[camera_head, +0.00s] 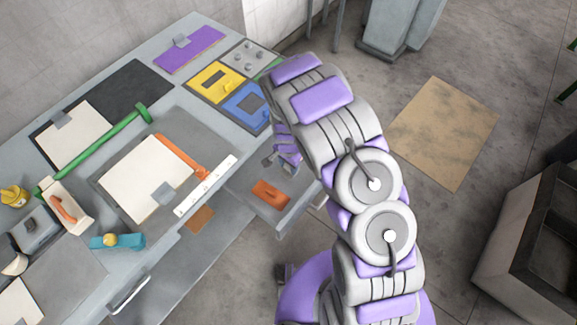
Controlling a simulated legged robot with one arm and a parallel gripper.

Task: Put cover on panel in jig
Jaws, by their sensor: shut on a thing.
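My gripper (283,162) is small and partly hidden behind my own purple and grey arm. It is low over the open drawer, right of the workbench. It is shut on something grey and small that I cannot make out. A cream panel (138,182) lies on a grey mat on the bench, with a grey clip at its lower edge and an orange-handled tool along its right side. Another cream panel (75,136) lies on a black mat further back, with a grey clip at its top. I cannot tell which piece is the cover.
The open drawer (245,190) holds an orange block (271,194). A green bar (88,159) lies across the bench. Yellow (208,87), blue (240,113) and purple (190,49) plates are at the back. A teal tool (118,241) is in front.

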